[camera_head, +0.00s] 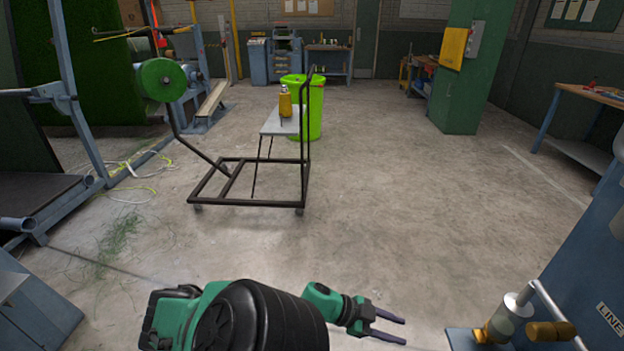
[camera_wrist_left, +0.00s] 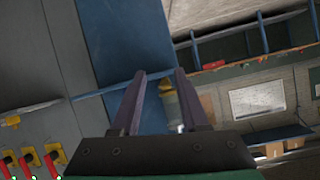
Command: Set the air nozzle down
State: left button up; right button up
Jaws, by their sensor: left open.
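My left gripper (camera_head: 404,331) reaches in at the bottom of the head view, its two dark fingers apart and pointing right. In the left wrist view my left gripper (camera_wrist_left: 160,74) is open, with nothing held between its fingers. A yellow and pale grey cylindrical thing (camera_head: 497,327) stands on a small blue ledge at the lower right, apart from the fingertips. A yellow and grey thing (camera_wrist_left: 171,93) shows partly behind the right finger in the wrist view. I cannot tell whether either is the air nozzle. My right gripper is not in view.
A metal bar with a brown handle (camera_head: 550,331) lies close to the ledge (camera_head: 463,339), beside a blue cabinet (camera_head: 590,270). A dark cart (camera_head: 255,203) carries a yellow bottle (camera_head: 285,103). A green bin (camera_head: 314,120) stands behind it. The middle floor is clear.

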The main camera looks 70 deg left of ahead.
pick_arm(q)
jog(key=s+a+f+n+g+y, duration=0.1)
jog(key=s+a+f+n+y, duration=0.2)
jog(key=f, duration=0.6)
jog(key=s+a+f+n+g+y, duration=0.2)
jog(key=s+a+f+y, duration=0.15)
jog(key=f, duration=0.65)
jog(key=s+d+f+g, duration=0.3)
jog(key=s+d+f, duration=0.3)
jog(key=s+f, duration=0.2)
jog(key=s+d+f+g+h, duration=0.1)
jog(key=s+d+f+g, duration=0.3)
jog(key=s+d+f, duration=0.2)
jog(key=s+f, duration=0.2)
jog(key=s, duration=0.2)
jog(key=shift+s+d+g, duration=0.15)
jog(key=shift+s+g, duration=0.05)
jog(key=shift+g, duration=0.1)
